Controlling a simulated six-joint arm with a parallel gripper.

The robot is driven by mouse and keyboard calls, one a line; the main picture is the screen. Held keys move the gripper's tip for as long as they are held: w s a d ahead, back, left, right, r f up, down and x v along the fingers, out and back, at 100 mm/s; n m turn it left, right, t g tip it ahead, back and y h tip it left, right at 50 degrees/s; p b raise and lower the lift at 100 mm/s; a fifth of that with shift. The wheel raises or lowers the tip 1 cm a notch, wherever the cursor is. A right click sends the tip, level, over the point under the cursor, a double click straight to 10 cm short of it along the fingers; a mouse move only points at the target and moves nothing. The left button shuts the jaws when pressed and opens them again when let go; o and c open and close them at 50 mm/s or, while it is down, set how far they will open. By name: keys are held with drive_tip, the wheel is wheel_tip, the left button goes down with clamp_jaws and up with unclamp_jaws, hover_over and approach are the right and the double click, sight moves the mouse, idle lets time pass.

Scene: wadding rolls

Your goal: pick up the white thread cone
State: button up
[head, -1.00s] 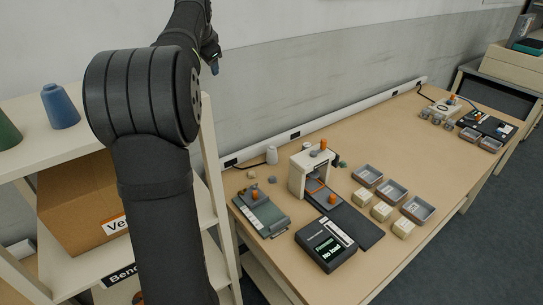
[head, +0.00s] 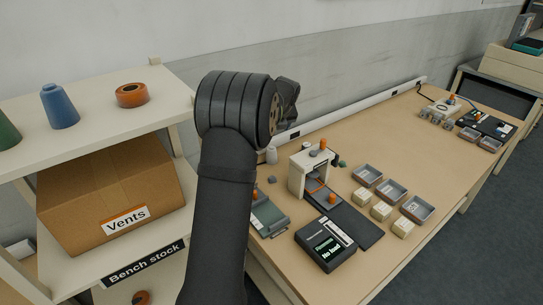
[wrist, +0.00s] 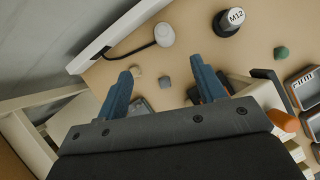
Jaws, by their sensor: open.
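A small white rounded piece, which looks like the white thread cone (head: 271,155), stands at the back of the bench near the wall, partly beside my arm in the head view. In the wrist view it shows from above as a pale round shape (wrist: 164,34), with a dark cable running up to it. My gripper (wrist: 159,70) is open and empty, its two blue fingers apart. The cone lies beyond the fingertips, in line with the gap, not touching them. My gripper is hidden behind my arm in the head view.
A dark piece with a white M12 top (wrist: 230,20) stands right of the cone. Small grey lumps (wrist: 166,82) and a green one (wrist: 281,52) lie nearby. A white press (head: 297,175) stands right. The shelf (head: 100,87) holds blue and green cones and an orange roll.

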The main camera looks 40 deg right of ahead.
hover_over(271, 154)
drive_tip(key=s, duration=0.1)
wheel_tip(271, 154, down, 10)
drive_tip(key=shift+x, duration=2.95)
drive_tip(key=shift+s, duration=0.1)
drive_tip(key=shift+c, duration=0.2)
drive_tip(key=c, duration=1.1)
